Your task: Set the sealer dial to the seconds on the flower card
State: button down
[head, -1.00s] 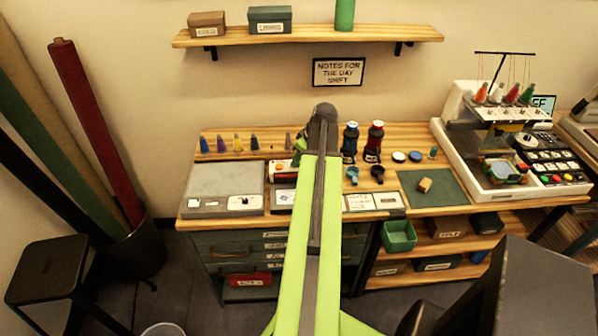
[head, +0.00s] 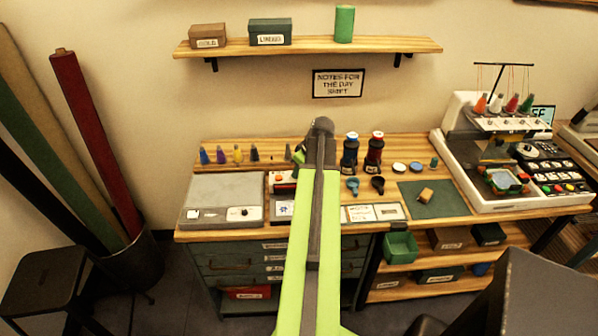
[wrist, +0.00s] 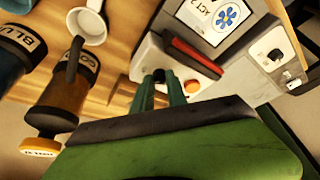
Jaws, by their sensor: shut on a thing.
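The sealer (wrist: 198,62) is a pale box with a dark red bar and an orange-red button, seen in the wrist view. It is partly hidden behind my arm in the head view (head: 284,178). My gripper (wrist: 160,92) has its two dark green fingers at the sealer's near end, closed around a small black dial (wrist: 158,75). The dial's marks and setting cannot be read. The flower card (wrist: 222,14) is white with a blue flower and "ACT 2" lettering. Its number of seconds is not legible. In the head view the card (head: 284,208) lies beside my arm.
A grey pad with a small control panel (wrist: 272,52) lies on the other side. A green mat (head: 436,197) and an embroidery machine (head: 510,155) are to the right.

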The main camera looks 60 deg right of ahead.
jog(key=c, duration=1.3)
grip_release()
jog(key=shift+c, duration=0.2)
jog(key=shift+r, duration=0.15)
jog(key=p+v, duration=1.6)
jog(key=v, duration=0.1)
jog(key=shift+s, duration=0.15)
jog(key=shift+a, duration=0.1)
